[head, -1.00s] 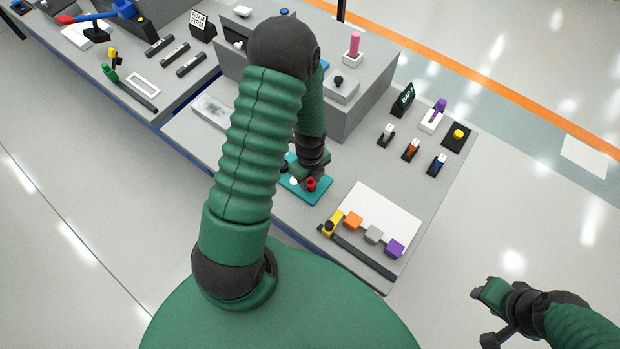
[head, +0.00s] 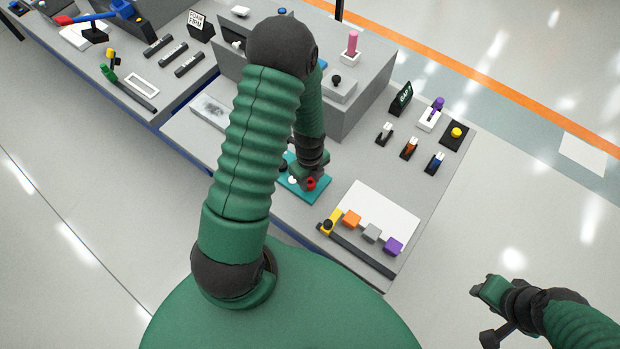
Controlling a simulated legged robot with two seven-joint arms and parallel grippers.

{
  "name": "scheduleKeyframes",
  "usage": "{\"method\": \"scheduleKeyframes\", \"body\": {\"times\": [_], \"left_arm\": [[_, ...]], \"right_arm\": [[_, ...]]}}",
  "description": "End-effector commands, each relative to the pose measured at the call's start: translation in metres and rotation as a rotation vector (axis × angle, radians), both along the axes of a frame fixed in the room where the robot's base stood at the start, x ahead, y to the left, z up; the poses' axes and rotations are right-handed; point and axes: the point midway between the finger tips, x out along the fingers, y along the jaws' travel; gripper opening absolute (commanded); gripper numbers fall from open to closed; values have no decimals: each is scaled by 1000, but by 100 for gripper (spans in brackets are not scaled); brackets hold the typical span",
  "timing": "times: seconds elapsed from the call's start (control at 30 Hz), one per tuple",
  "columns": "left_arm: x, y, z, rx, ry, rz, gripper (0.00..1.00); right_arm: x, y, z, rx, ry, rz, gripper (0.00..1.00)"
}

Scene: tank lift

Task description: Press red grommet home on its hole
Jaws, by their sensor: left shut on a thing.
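The red grommet (head: 311,184) shows at the tip of my left gripper (head: 308,178), low over the teal plate (head: 318,195). My left gripper points down and is shut on the grommet. A white round part (head: 292,180) and a dark one show on the plate beside it. The hole under the grommet is hidden, so I cannot tell whether the grommet is seated. My left arm covers part of the plate.
A white sheet (head: 385,205) lies right of the plate, with yellow, orange, grey and purple blocks along a dark rail (head: 355,250). A grey raised box (head: 365,95) stands behind. Several small switches and a black sign (head: 401,98) stand at the right.

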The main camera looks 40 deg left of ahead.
Motion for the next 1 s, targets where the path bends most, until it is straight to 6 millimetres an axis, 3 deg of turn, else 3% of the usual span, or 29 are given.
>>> {"method": "scheduleKeyframes", "body": {"times": [0.2, 0.23, 0.4, 0.63, 0.8, 1.0], "left_arm": [[0, 0, 0, 0, 0, 0, 0], [0, 0, 0, 0, 0, 0, 34], [0, 0, 0, 1, 0, 0, 57], [0, 0, 0, 1, 0, 0, 58], [0, 0, 0, 0, 0, 0, 79], [0, 0, 0, 0, 0, 0, 80]], "right_arm": [[0, 0, 0, 0, 0, 0, 36], [0, 0, 0, 0, 0, 0, 36], [0, 0, 0, 0, 0, 0, 36], [0, 0, 0, 0, 0, 0, 36], [0, 0, 0, 0, 0, 0, 36], [0, 0, 0, 0, 0, 0, 36]]}}
